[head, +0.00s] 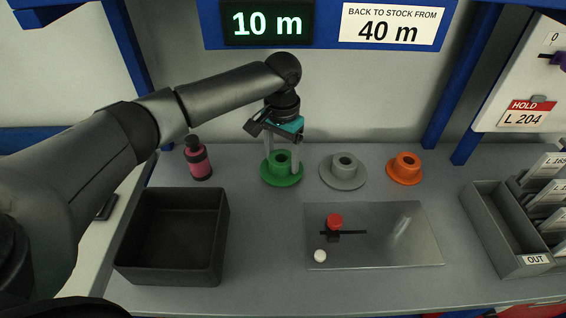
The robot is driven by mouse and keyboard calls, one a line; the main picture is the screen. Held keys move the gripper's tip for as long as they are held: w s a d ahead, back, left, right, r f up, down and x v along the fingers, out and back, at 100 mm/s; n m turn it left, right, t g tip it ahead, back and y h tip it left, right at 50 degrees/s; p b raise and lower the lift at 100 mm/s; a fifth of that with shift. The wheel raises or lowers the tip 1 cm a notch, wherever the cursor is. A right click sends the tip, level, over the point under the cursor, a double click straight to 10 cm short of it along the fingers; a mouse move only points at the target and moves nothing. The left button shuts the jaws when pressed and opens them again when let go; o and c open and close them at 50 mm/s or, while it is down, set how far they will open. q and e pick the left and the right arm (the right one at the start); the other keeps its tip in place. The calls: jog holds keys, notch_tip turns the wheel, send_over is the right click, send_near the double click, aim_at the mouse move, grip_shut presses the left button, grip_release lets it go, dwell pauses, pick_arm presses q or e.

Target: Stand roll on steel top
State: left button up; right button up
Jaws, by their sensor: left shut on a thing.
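My left gripper (281,160) reaches down from above at the back of the bench. Its fingers stand on either side of the raised hub of a green roll (281,180), and it is shut on that roll. The green roll is upright, with its wide round flange down, at or near the bench surface; I cannot tell if there is a gap below it. A grey roll (343,180) and an orange roll (405,170) stand to its right. The steel top (375,255) is a shiny plate at the front middle. My right gripper is not in view.
On the steel top are a red knob (335,221) on a dark bar and a small white button (320,256). A black bin (172,272) stands at left, a pink bottle (198,160) behind it. A grey OUT rack (510,235) is at right. Signs (268,23) hang above.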

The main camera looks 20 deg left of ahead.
pick_arm(q)
jog(key=shift+f, duration=0.7)
jog(key=shift+f, duration=0.1)
jog(key=o, duration=1.4)
jog(key=shift+o, duration=0.2)
notch_tip(320, 180, up, 8)
jog(key=p, duration=0.1)
jog(key=shift+p, duration=0.35)
jog(key=shift+f, duration=0.1)
